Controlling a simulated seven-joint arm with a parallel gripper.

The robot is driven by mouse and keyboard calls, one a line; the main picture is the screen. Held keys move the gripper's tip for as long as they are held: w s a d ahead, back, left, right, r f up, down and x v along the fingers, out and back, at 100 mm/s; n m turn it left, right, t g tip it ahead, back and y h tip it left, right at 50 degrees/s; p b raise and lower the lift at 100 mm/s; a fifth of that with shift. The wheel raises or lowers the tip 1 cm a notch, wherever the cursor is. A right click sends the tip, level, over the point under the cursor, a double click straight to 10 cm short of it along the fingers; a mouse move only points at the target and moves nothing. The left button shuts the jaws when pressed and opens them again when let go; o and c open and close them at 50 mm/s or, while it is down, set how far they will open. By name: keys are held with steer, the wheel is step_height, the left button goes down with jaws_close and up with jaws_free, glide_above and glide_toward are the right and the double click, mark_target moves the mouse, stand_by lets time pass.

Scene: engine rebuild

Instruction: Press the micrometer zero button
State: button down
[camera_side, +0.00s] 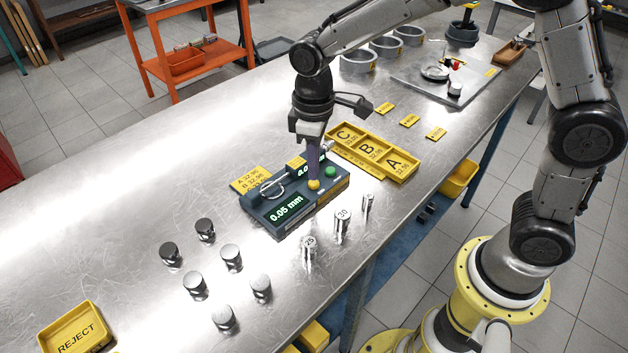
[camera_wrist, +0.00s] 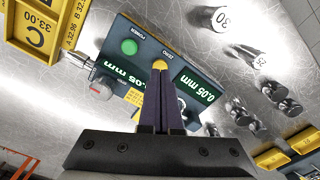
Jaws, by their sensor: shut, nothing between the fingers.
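The micrometer station is a dark blue-grey box (camera_side: 262,222) on the metal bench, with a lit display reading 0.05 mm. Its yellow zero button (camera_side: 313,184) sits on the top face beside a green power button (camera_side: 330,171). In the wrist view the yellow zero button (camera_wrist: 160,65) shows right at my fingertips, and the green button (camera_wrist: 129,47) is to its left. My gripper (camera_side: 313,176) is shut and empty, pointing down with its tips at the yellow button. The tips look touching or very close; I cannot tell whether the button is pressed in.
A yellow tray (camera_side: 331,140) marked A, B and C lies behind the station. Several metal cylinders (camera_side: 231,256) stand in front, with weights such as the one marked 30 (camera_side: 342,218) near the edge. A yellow reject bin (camera_side: 101,337) is at front left.

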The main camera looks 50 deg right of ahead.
mark_target(314, 183)
steer(key=shift+f, duration=0.2)
stand_by(0.4)
steer(key=shift+f, duration=1.3)
steer(key=shift+r, duration=3.15)
